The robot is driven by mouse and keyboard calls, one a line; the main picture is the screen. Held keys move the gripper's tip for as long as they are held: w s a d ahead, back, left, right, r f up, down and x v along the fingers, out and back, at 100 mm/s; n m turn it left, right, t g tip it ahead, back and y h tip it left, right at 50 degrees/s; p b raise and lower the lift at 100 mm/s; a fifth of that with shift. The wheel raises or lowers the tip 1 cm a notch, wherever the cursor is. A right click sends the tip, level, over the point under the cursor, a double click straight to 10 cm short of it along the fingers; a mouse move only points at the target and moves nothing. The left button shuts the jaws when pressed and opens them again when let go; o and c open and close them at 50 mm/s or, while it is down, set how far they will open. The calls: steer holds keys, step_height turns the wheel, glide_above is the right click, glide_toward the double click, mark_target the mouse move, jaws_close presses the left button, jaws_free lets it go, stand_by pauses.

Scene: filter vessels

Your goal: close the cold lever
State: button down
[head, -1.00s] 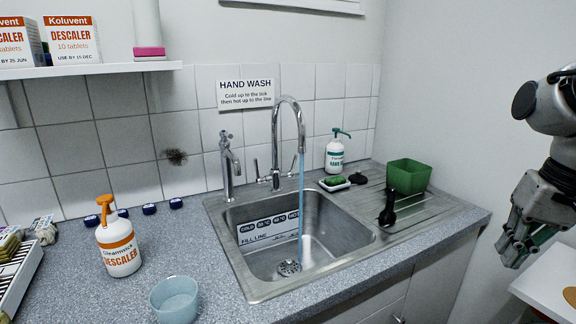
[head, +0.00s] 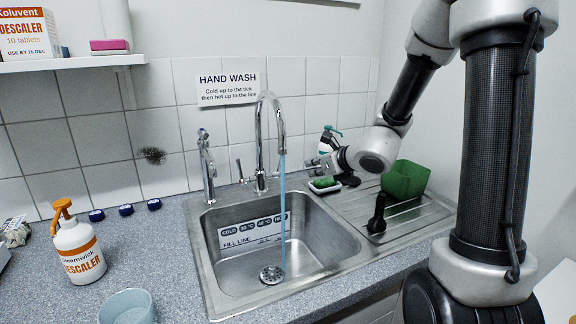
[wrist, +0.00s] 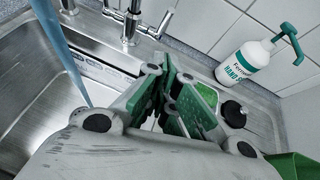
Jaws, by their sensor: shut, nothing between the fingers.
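The chrome mixer tap (head: 262,150) stands behind the sink, with a blue stream of water (head: 283,210) falling from its spout. One lever (head: 240,171) shows at the left of its base. In the wrist view the tap base (wrist: 130,32) has a lever on each side, the right one (wrist: 164,22) nearer my fingers. No hot or cold mark is readable on the levers. My gripper (head: 312,163) is shut and empty, just right of the tap. Its green-padded fingers (wrist: 168,82) also show in the wrist view, apart from the levers.
The steel sink (head: 212,262) has an open drain (head: 271,274). A second, slim tap (head: 207,165) stands left. The space above the basin is clear apart from the stream.

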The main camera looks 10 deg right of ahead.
steer(key=w+r+x, duration=0.1)
steer(key=r+x, duration=0.1)
steer(key=x, duration=1)
steer(key=shift+w+a, duration=0.35)
steer(key=shift+a, duration=0.05)
steer(key=shift+r, duration=0.2)
steer(key=shift+w+a+r, duration=0.25)
steer(key=shift+w+r, duration=0.55)
steer(key=shift+w, duration=0.25)
steer(key=shift+d, duration=0.1)
